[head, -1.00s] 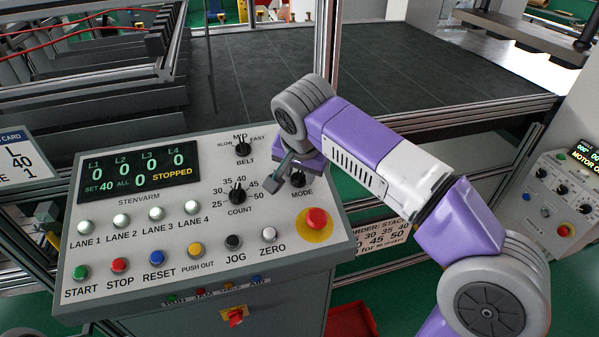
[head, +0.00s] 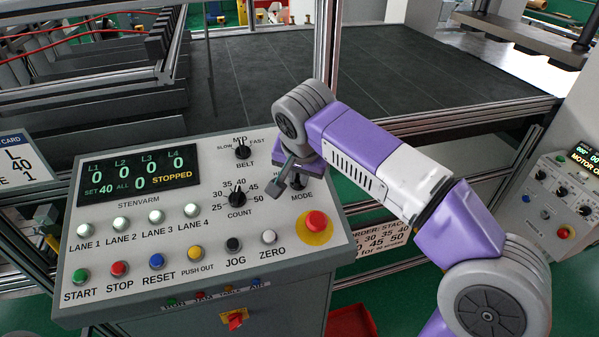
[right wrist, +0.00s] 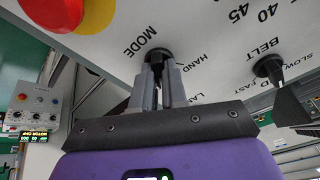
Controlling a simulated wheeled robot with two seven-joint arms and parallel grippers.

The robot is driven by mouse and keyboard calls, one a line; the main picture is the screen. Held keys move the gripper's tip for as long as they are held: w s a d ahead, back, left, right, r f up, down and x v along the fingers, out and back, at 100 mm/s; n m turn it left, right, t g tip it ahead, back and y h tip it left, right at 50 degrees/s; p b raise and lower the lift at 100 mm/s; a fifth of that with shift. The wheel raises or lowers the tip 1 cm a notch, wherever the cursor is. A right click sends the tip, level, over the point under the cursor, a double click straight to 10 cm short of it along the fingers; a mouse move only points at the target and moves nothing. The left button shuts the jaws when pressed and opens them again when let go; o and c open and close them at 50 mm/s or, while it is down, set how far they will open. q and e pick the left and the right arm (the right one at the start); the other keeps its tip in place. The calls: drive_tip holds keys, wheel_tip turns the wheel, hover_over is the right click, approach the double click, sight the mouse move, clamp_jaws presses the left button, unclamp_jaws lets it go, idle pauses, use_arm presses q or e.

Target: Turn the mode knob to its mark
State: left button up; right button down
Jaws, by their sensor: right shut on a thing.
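The mode knob (right wrist: 158,57) is a black knob on the sloped grey panel, beside the printed word MODE. In the head view the mode knob (head: 298,182) is partly hidden behind my right gripper (head: 288,186). In the right wrist view my right gripper (right wrist: 157,84) has its two grey fingers closed around the knob. Labels HAND and LANE show beside it, the latter partly covered by the gripper. The knob's pointer and its exact setting are hidden by the fingers. My left gripper is not in view.
The count knob (head: 238,197) and belt knob (head: 243,149) are close by on the panel. A red mushroom button (head: 315,221) on a yellow disc sits just below the mode knob. The display (head: 138,174) reads STOPPED. A metal post rises behind my gripper.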

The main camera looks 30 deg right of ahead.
drive_tip(key=n, duration=0.3)
drive_tip(key=shift+n+p, duration=0.4)
drive_tip(key=n+y+p, duration=0.1)
drive_tip(key=n, duration=0.2)
drive_tip(key=shift+r+n, duration=0.1)
drive_tip(key=shift+n, duration=0.2)
drive_tip(key=n+p, duration=0.1)
drive_tip(key=n, duration=0.2)
drive_tip(key=n+p, duration=0.1)
drive_tip(key=n, duration=0.2)
drive_tip(key=shift+t+y, duration=0.3)
drive_tip(key=shift+y, duration=0.1)
drive_tip(key=shift+n, duration=0.3)
drive_tip(key=c, duration=1.2)
unclamp_jaws()
drive_tip(key=shift+o, duration=0.2)
drive_tip(key=p+v, duration=0.1)
drive_tip(key=v, duration=0.6)
drive_tip(key=shift+r, duration=0.2)
drive_tip(key=shift+s, duration=0.1)
